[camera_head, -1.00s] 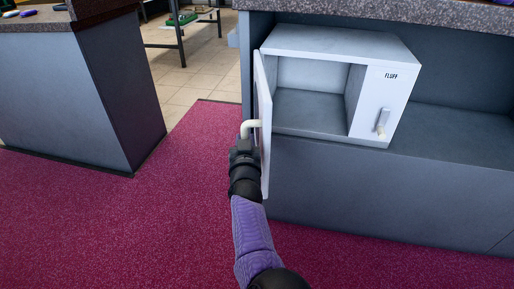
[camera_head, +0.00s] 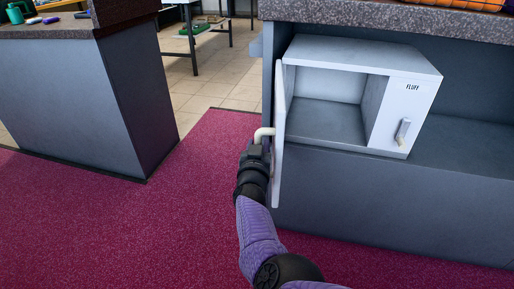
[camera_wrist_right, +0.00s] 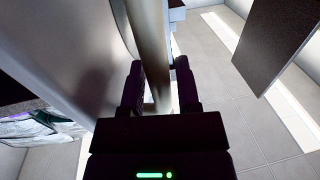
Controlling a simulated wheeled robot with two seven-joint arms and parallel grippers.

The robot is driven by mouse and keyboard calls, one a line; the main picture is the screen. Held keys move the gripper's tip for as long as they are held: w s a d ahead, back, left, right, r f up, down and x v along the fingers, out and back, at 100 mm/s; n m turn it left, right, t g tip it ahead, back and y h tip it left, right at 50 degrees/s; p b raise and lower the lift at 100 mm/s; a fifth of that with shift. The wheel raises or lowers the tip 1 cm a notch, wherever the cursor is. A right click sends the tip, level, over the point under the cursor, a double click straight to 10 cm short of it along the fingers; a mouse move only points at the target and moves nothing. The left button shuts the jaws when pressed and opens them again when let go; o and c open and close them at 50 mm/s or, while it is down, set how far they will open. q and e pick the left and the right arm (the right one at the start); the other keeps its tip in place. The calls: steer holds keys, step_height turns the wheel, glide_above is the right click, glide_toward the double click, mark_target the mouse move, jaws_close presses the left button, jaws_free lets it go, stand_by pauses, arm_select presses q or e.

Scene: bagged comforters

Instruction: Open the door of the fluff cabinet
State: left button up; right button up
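The white fluff cabinet (camera_head: 392,125), labelled FLUFF on its right front panel, stands on a grey ledge under the counter. Its left door (camera_head: 279,140) is swung wide open, seen nearly edge-on, and the compartment behind it looks empty. My right gripper (camera_head: 258,143) is at the pale door handle (camera_head: 265,131) on the door's outer side. In the right wrist view, the handle bar (camera_wrist_right: 158,60) runs between the two fingers of my right gripper (camera_wrist_right: 160,88), which appear closed about it. My left gripper is not in view.
A second handle (camera_head: 403,131) is on the cabinet's right panel. A speckled counter top (camera_head: 400,18) overhangs above. A grey counter block (camera_head: 75,100) stands at the left, with open pink carpet (camera_head: 130,220) between. A table (camera_head: 200,28) is at the back.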

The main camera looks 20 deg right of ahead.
steer(key=shift+s+a+p, duration=0.15)
steer(key=shift+s+p, duration=0.1)
steer(key=shift+p, duration=0.05)
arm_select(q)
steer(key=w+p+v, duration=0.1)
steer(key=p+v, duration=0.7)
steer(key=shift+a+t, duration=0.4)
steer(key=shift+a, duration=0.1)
arm_select(e)
steer(key=v, duration=0.9)
steer(key=shift+s, duration=0.2)
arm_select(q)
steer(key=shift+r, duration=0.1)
arm_select(e)
steer(key=shift+a+f, duration=0.1)
